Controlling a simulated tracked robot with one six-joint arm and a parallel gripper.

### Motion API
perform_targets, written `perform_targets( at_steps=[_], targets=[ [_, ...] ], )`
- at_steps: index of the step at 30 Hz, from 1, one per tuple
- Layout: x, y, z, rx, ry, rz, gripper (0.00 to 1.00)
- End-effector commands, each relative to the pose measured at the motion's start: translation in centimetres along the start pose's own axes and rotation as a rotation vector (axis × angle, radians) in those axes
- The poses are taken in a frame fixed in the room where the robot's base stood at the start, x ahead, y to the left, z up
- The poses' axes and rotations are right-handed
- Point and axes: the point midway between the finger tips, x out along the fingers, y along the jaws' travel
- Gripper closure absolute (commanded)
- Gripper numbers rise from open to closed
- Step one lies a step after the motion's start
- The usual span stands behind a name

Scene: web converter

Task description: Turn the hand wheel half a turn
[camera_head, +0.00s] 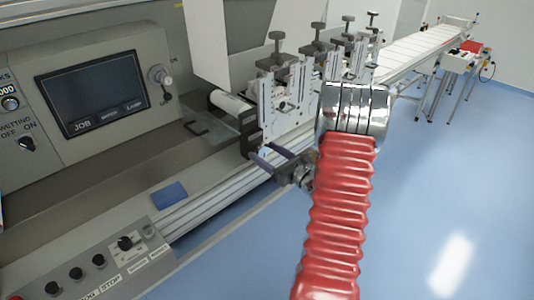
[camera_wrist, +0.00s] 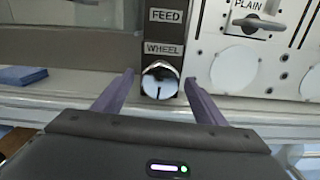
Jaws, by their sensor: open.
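The hand wheel (camera_wrist: 160,82) is a small round chrome knob with a dark mark at the lower part of its face. It sits below the FEED and WHEEL labels on a dark upright strip (camera_wrist: 165,45). My gripper (camera_wrist: 159,77) is open, with one purple finger on each side of the wheel and a visible gap to each. I cannot tell how deep the fingertips reach beside it. In the head view my gripper (camera_head: 260,152) is in front of the dark strip (camera_head: 246,128), and the wheel is not clearly visible there.
A white plate with a PLAIN switch (camera_wrist: 258,22) and round white discs (camera_wrist: 234,68) lies right of the strip. A blue cloth (camera_head: 170,195) lies on the ledge at left. A control panel with a screen (camera_head: 92,93) stands further left. The blue floor (camera_head: 440,200) at right is clear.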

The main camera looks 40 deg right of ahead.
Motion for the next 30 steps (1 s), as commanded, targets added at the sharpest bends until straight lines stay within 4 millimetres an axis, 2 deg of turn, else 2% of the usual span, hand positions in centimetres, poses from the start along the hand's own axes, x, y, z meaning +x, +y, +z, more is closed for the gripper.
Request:
perform_targets(
  at_steps=[7,24,30],
  targets=[
    [0.03,0.00,-0.01,0.000,0.000,0.000,0.35],
    [0.00,0.01,-0.02,0.001,0.000,0.000,0.75],
    [0.00,0.00,-0.02,-0.030,0.000,0.000,0.76]
  ],
)
